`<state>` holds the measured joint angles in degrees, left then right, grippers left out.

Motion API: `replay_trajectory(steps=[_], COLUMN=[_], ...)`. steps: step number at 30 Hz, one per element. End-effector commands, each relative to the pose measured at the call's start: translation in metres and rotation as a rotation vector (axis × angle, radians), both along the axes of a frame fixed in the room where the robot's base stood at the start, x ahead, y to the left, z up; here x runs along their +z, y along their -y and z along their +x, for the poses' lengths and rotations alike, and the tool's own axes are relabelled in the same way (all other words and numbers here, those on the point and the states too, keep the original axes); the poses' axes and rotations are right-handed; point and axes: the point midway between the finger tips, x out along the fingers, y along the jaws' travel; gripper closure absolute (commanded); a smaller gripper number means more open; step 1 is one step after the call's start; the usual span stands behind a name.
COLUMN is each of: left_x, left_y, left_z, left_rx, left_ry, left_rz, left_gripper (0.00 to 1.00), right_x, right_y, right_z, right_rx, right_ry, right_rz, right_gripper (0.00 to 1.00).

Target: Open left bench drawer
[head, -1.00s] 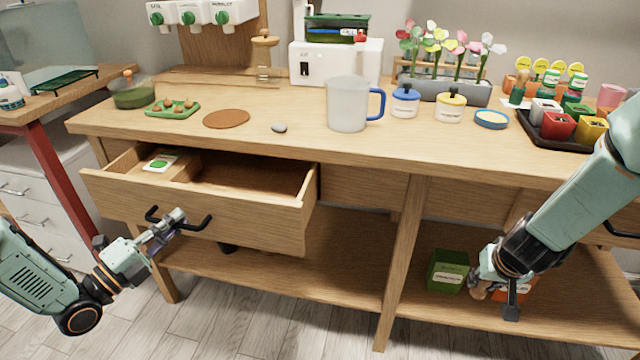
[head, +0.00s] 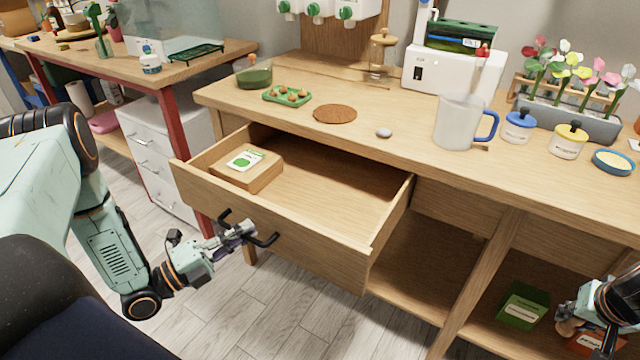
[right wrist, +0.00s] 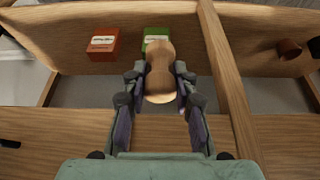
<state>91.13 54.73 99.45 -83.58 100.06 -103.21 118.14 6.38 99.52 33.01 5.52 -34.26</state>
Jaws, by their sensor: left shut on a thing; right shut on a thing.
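The left bench drawer (head: 275,230) stands well open, pulled out from the wooden bench. Inside it, at its left end, lies a small wooden box (head: 247,168) with a green-and-white label; the rest of the drawer floor is bare. My left gripper (head: 245,231) is shut on the dark drawer handle (head: 262,240) at the drawer's front. My right gripper (head: 575,320) is low at the right, in front of the lower shelf. In the right wrist view it is shut on a wooden, rounded object (right wrist: 160,72) between its fingers (right wrist: 159,95).
On the bench top are a clear jug (head: 458,122), a grey stone (head: 384,132), a brown round mat (head: 335,114) and a green tray (head: 287,96). A green box (head: 522,306) and an orange box (right wrist: 103,44) sit on the lower shelf. White drawers (head: 160,150) stand at the left.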

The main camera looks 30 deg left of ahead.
Motion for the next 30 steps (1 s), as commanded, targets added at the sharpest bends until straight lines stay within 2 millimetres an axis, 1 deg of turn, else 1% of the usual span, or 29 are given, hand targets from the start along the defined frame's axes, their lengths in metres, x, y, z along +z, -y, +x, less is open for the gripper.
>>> replay_trajectory(steps=[3, 4, 9, 12, 20, 23, 26, 30], left_x=[0.001, 0.000, 0.000, 0.000, 0.000, -0.001, -0.004, -0.009], left_y=[-0.001, -0.001, -0.001, 0.000, 0.000, -0.003, -0.009, -0.022], left_z=[0.001, 0.001, 0.001, 0.001, 0.000, -0.004, -0.015, -0.040], left_rx=[0.004, 0.004, 0.003, 0.002, 0.001, 0.002, 0.005, 0.006], left_ry=[0.002, 0.002, 0.000, 0.000, -0.001, -0.002, -0.003, -0.004], left_rz=[0.001, 0.001, 0.000, 0.001, 0.000, 0.001, 0.000, 0.001], left_gripper=[1.00, 0.88, 0.73, 0.66, 0.66, 0.66, 0.66, 0.66], right_x=[0.000, 0.000, 0.000, 0.000, 0.000, 0.000, 0.000, 0.000], right_y=[0.000, 0.000, 0.000, 0.000, 0.000, 0.000, 0.000, 0.000], right_z=[0.000, 0.000, 0.000, 0.000, 0.000, 0.000, 0.000, 0.000], right_rx=[0.000, 0.000, 0.000, 0.000, 0.000, 0.000, 0.000, 0.000], right_ry=[0.000, 0.000, 0.000, 0.000, 0.000, 0.000, 0.000, 0.000], right_rz=[0.000, 0.000, 0.000, 0.000, 0.000, 0.000, 0.000, 0.000], right_gripper=[0.99, 0.99, 0.99, 0.99, 0.99, 0.99, 0.99, 0.99])
